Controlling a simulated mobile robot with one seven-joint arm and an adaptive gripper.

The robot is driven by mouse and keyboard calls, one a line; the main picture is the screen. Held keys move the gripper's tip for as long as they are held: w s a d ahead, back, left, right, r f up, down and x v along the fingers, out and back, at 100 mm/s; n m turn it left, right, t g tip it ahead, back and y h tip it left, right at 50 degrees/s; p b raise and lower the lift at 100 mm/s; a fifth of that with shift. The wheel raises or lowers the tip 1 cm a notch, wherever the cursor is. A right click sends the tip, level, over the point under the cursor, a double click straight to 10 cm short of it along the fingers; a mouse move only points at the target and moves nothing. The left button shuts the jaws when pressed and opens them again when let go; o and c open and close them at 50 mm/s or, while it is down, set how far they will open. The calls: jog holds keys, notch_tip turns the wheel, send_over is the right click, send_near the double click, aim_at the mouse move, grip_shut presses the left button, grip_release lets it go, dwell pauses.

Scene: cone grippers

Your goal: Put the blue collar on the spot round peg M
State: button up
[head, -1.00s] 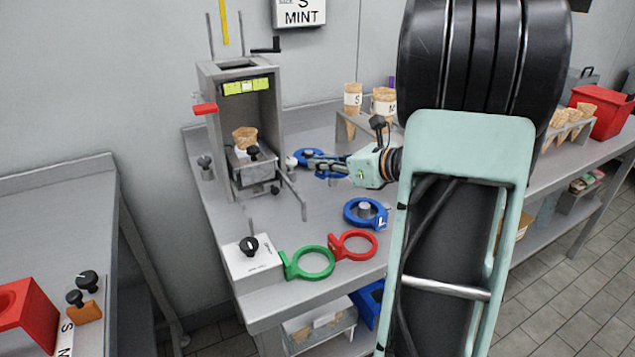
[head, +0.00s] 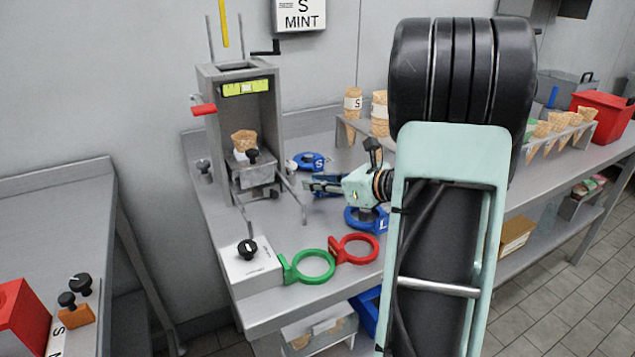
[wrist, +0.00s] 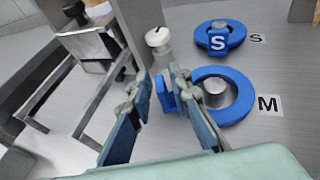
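In the wrist view, a blue collar (wrist: 237,97) lies around the grey round peg (wrist: 216,92) beside the M label (wrist: 268,104). It looks low on the table, but I cannot tell whether it is fully flat. Its tab (wrist: 164,93) points toward my gripper (wrist: 161,80). The fingers are apart, one on each side of the tab, with visible gaps. In the head view, my gripper (head: 311,184) is low over the table and mostly hides this collar.
Red (head: 374,252) and green (head: 330,270) rings lie near the front edge. A grey metal stand (head: 274,110) holding a cone rises left of my gripper.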

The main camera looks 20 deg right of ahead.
jog(key=shift+r, duration=0.1)
jog(key=shift+r+p, duration=0.25)
jog(key=shift+p, duration=0.1)
jog(key=p+v, duration=0.1)
jog(key=v, duration=1.1)
jog(key=shift+d+f+p, duration=0.1)
jog(key=shift+f+p, duration=0.05)
jog(key=shift+p, duration=0.2)
